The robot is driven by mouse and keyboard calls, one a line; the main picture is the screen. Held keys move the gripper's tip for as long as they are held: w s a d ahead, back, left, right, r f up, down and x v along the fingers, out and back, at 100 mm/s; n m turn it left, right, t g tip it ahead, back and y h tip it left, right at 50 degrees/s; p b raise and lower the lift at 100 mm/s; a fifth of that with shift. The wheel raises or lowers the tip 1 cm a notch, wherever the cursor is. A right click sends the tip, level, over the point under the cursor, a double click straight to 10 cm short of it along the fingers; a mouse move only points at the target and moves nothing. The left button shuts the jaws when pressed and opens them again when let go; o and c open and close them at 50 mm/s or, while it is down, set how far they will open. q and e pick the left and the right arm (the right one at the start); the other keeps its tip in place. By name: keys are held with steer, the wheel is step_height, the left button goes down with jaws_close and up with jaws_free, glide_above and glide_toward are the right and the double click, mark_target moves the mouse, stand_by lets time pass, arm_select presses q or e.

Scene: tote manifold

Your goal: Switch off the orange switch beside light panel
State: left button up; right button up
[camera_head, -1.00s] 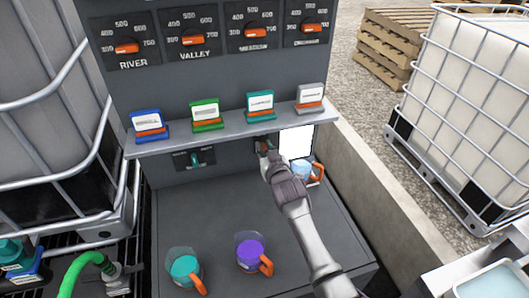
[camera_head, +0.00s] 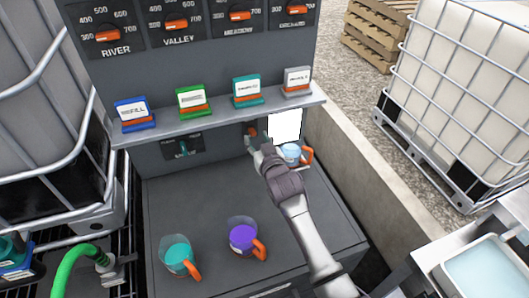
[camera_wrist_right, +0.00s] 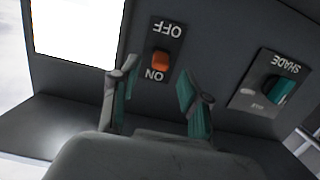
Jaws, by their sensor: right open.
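The orange switch (camera_wrist_right: 160,62) sits on a dark plate between the words OFF and ON, which appear upside down in the right wrist view. I cannot tell surely which way it is tipped. In the head view a small part of the switch (camera_head: 252,131) shows just above my right gripper (camera_head: 257,146). The bright white light panel (camera_head: 286,125) is right of the switch there; the panel (camera_wrist_right: 78,30) is at upper left in the wrist view. My right gripper (camera_wrist_right: 159,92) is open and empty, its teal-padded fingers apart, in front of the switch. My left gripper is not in view.
A SHADE knob (camera_wrist_right: 282,92) is on the same wall. A shelf (camera_head: 220,113) with several coloured label blocks overhangs the switch. A clear jug with light-blue contents (camera_head: 290,152) stands close to my right gripper. Teal (camera_head: 179,255) and purple (camera_head: 242,237) jugs stand on the bench.

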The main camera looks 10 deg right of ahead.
mark_target(253, 135)
steer(key=v, duration=0.8)
steer(key=shift+t, duration=0.8)
steer(key=w+f+b, duration=0.1)
steer(key=w+b, duration=0.1)
steer(key=w, duration=0.1)
steer(key=w+a+b, duration=0.1)
steer(key=w+b, duration=0.1)
steer(key=w, duration=0.2)
steer(key=w+a+f+b, duration=0.1)
steer(key=w, duration=0.3)
steer(key=shift+a+f+b, duration=0.15)
steer(key=shift+f+b, duration=0.15)
steer(key=shift+b, duration=0.1)
jaws_close()
